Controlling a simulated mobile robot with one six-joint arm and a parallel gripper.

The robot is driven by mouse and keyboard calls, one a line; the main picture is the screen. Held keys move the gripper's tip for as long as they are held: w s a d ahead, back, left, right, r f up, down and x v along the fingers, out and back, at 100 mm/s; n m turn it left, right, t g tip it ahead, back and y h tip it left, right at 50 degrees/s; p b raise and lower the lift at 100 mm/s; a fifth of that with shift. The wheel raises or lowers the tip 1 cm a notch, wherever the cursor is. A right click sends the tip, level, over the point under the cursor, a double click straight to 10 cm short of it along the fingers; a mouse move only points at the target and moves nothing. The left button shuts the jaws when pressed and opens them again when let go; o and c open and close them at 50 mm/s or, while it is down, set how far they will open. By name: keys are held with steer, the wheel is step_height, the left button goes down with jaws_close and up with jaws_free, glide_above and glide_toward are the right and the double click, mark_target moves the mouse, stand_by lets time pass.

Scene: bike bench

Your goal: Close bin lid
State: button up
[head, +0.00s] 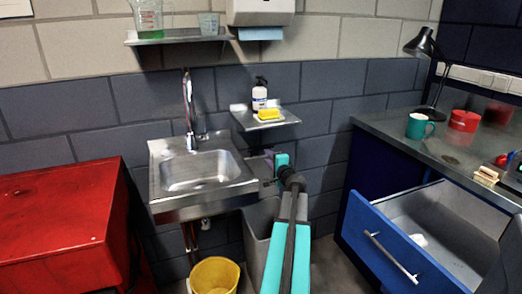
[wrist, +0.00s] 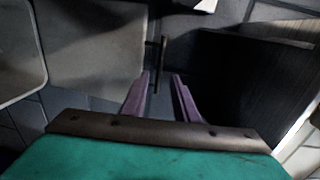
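The grey bin (head: 258,228) stands on the floor, right of the sink and partly behind my arm. I cannot clearly make out its lid in the head view. My gripper (head: 266,165) is above the bin, beside the sink's right edge, and its fingers are small and hard to see there. In the wrist view my gripper (wrist: 161,77) shows two purple-grey fingers apart, with a gap between them. A thin dark upright edge (wrist: 161,50) shows at that gap. I cannot tell whether it is the lid or whether a finger touches it.
The steel sink (head: 202,172) is just left of my gripper. A small shelf (head: 280,122) with soap and a sponge is above. A blue drawer (head: 385,245) stands open at right. A yellow bucket (head: 215,274) is on the floor, and a red cabinet (head: 60,225) is at left.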

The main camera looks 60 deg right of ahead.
mark_target(260, 149)
steer(key=shift+p+x, duration=0.35)
steer(key=shift+x, duration=5)
jaws_close()
